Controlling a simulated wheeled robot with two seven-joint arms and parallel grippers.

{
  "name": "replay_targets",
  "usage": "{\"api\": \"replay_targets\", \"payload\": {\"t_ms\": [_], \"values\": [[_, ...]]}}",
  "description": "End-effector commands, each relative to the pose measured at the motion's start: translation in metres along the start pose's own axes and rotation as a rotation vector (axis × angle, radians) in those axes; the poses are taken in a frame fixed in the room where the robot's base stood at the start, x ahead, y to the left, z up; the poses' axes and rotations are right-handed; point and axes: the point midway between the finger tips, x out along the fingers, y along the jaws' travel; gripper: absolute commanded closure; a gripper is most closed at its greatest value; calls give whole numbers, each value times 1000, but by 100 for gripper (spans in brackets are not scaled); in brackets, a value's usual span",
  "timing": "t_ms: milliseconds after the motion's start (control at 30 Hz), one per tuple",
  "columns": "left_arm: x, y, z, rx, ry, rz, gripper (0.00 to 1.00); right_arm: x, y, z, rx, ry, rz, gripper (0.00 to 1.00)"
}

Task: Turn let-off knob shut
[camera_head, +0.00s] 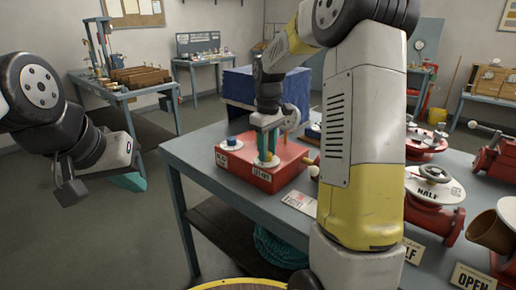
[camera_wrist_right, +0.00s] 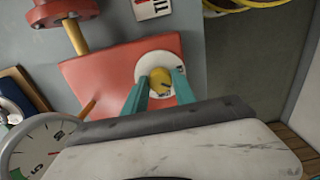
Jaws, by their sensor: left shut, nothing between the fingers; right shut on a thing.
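The let-off knob is a small yellow knob (camera_wrist_right: 160,78) on a round white dial plate (camera_wrist_right: 147,66) in the right wrist view. It sits on a red box (camera_head: 288,172) with a "LET-OFF" label (camera_head: 262,174) on its front. My right gripper (camera_head: 266,152) comes down from above, its teal fingers (camera_wrist_right: 156,92) on either side of the knob and shut on it. The fingers and wrist hide part of the knob in the head view. My left gripper (camera_head: 130,182) is shut and empty, off to the left, away from the table.
A pressure gauge (camera_wrist_right: 38,145) shows in the wrist view. Red valves with "HALF" (camera_head: 429,190) and "OPEN" (camera_head: 473,279) signs stand at the right. The floor between my left gripper and the table is clear.

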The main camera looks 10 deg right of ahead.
Motion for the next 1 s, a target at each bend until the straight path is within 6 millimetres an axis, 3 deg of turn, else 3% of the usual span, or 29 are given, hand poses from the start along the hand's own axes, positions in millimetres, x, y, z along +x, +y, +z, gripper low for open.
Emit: {"api": "replay_targets", "payload": {"t_ms": [700,1000], "values": [[0,0,0,0,0,0,100,-2,0,-1,671,4,2,100],[0,0,0,0,0,0,100,-2,0,-1,881,5,1,100]]}}
